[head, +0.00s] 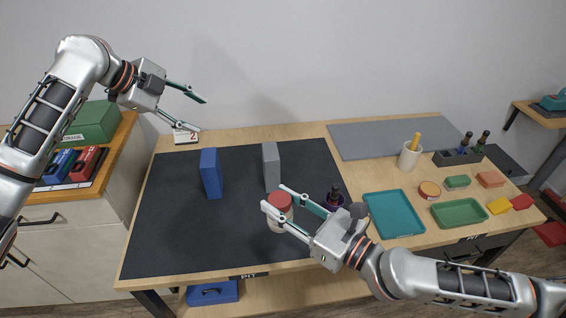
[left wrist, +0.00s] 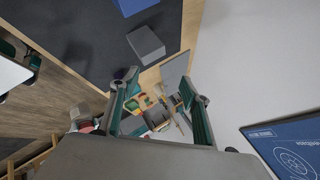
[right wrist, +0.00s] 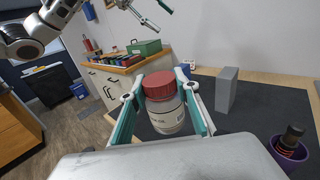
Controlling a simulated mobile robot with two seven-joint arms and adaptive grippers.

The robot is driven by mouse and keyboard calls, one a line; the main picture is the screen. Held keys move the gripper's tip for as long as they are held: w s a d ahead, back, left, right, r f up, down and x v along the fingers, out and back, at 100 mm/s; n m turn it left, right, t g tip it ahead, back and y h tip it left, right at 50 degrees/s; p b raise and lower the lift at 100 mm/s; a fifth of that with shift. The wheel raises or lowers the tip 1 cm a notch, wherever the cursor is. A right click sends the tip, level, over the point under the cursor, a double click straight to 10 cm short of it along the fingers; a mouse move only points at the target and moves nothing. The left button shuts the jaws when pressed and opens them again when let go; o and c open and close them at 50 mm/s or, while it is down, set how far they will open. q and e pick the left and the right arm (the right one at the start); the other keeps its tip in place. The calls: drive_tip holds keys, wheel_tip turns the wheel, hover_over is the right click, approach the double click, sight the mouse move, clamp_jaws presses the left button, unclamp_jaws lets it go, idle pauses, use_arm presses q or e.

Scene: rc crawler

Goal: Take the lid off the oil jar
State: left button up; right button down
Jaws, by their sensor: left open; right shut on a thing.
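The oil jar is a clear jar with a pale label (right wrist: 167,114) and a red lid (head: 279,201). The lid is on the jar and also shows in the right wrist view (right wrist: 159,84). My right gripper (head: 273,196) is shut on the jar, with one finger on each side of its body below the lid. The jar stands upright over the front of the dark mat; I cannot tell whether it touches the mat. My left gripper (head: 201,115) is open and empty, raised above the back left of the bench, well away from the jar.
On the mat (head: 170,240) stand a blue block (head: 211,173) and a grey block (head: 271,166). A purple cup with a dark bottle (head: 334,197) stands close to my right gripper. A teal tray (head: 394,214) lies to the right. The left part of the mat is clear.

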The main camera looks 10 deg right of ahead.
use_arm(q)
drive_tip(key=s+d+r+m+g, duration=0.2)
drive_tip(key=s+d+m, duration=0.45)
drive_tip(key=d, duration=0.35)
drive_tip(key=m+g+y, duration=0.2)
drive_tip(key=m+y, duration=0.5)
drive_tip(key=m, duration=0.7)
approach(283, 198)
drive_tip(key=shift+w+d+f, duration=0.15)
drive_tip(key=shift+w+d, duration=0.1)
drive_tip(key=shift+w, duration=0.2)
drive_tip(key=shift+s+a+f+m, duration=0.1)
drive_tip(key=shift+s+f+m, duration=0.05)
drive_tip(key=shift+s+m, duration=0.1)
drive_tip(key=shift+s+f, duration=0.1)
drive_tip(key=shift+f, duration=3.9)
